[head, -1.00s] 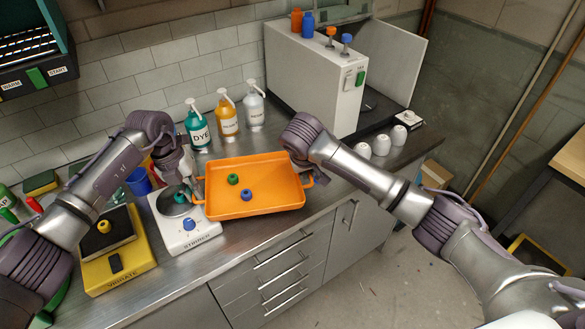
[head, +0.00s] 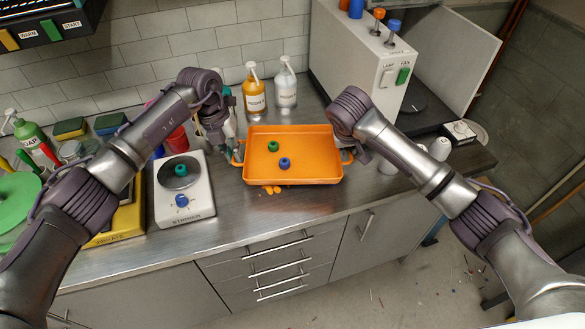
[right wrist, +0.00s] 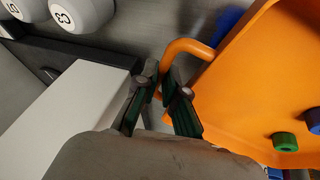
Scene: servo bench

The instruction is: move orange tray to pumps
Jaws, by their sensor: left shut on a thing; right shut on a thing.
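The orange tray (head: 318,172) is over the bench, right of the stirrer and just in front of the pump bottles. It holds a green knob-like piece (head: 273,146) and a blue one (head: 285,163). The orange pump bottle (head: 254,95) and white pump bottle (head: 286,90) stand behind it; the teal one is mostly hidden behind my left arm. My left gripper (head: 236,153) is shut at the tray's left handle. My right gripper (head: 350,158) is shut on the right handle; the right wrist view shows the handle (right wrist: 185,46) between its fingers. I cannot tell whether the tray touches the bench.
The stirrer (head: 200,204) stands left of the tray with a green piece on its plate. Bare bench lies in front.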

